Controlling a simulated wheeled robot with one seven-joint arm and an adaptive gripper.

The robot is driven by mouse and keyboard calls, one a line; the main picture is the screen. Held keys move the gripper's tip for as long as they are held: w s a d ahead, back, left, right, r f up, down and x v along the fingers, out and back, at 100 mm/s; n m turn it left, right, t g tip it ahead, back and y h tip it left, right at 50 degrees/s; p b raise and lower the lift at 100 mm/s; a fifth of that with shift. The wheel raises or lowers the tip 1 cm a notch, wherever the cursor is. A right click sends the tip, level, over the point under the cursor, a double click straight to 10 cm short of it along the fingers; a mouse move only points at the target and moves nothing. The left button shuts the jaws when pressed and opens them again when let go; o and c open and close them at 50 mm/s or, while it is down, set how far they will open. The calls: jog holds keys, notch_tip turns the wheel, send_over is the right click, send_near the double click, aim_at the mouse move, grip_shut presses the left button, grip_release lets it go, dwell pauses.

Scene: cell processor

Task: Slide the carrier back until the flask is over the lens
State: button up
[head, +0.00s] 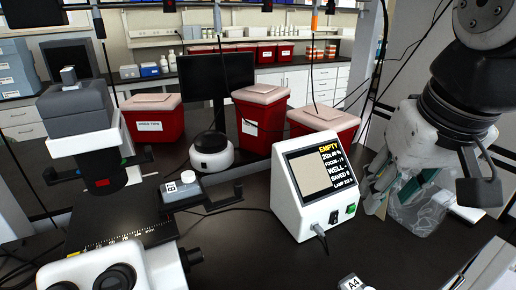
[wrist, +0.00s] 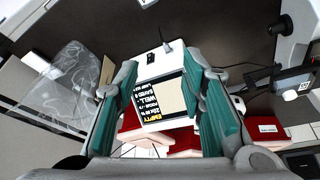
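The flask also shows at the right edge of the wrist view (wrist: 302,87). The microscope's lamp head (head: 80,125) hangs over the stage, left of the flask. The lens itself is hidden. My gripper (head: 398,195) is far to the right of the carrier, beside the monitor box. In the wrist view my gripper (wrist: 161,75) has its green-padded fingers wide apart, with nothing held between them.
A white monitor box (head: 304,221) reading EMPTY stands between my gripper and the carrier. A clear bag (head: 418,212) lies behind my gripper. Red bins (head: 262,120) and a round white device (head: 211,154) stand at the back. Another item labelled A4 (head: 350,283) is at the front edge.

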jog(key=w+a+r+n+g, duration=0.1)
jog(key=w+a+r+g, duration=0.15)
jog(key=w+a, duration=0.75)
jog(key=n+g, duration=0.2)
send_near(238, 184)
jog(key=shift+m, duration=0.3)
notch_tip(238, 184, down, 10)
jog(key=p, duration=0.3)
jog(key=shift+s+f, duration=0.15)
jog(key=shift+f, duration=0.1)
jog(key=shift+a, duration=0.1)
grip_shut()
